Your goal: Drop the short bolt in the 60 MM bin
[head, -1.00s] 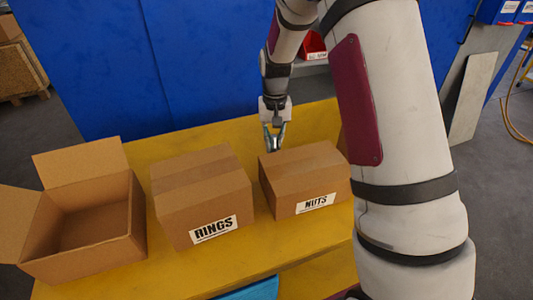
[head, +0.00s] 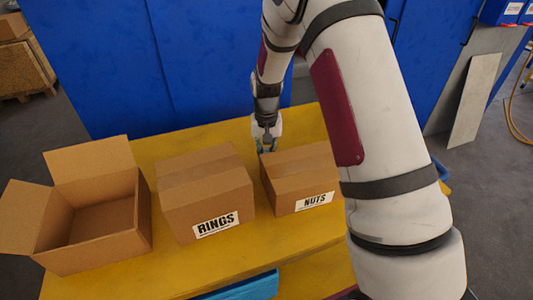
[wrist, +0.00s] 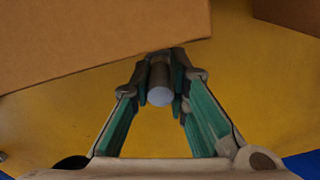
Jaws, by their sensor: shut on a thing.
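My gripper (head: 266,146) is over the yellow table, by the back left corner of the NUTS box. In the wrist view my gripper (wrist: 161,82) is shut on a short grey cylinder with a pale round end, the short bolt (wrist: 160,95). The bolt sits between the fingertips, its end facing the camera; its other end is hidden. In the head view the bolt is too small to make out. No bin with a readable 60 MM label shows.
An open cardboard box (head: 97,240), a closed RINGS box (head: 206,190) and a closed NUTS box (head: 300,178) stand on the yellow table (head: 175,262). Blue bins (head: 500,11) hang at the top right. A blue container (head: 240,287) shows below the table's front edge.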

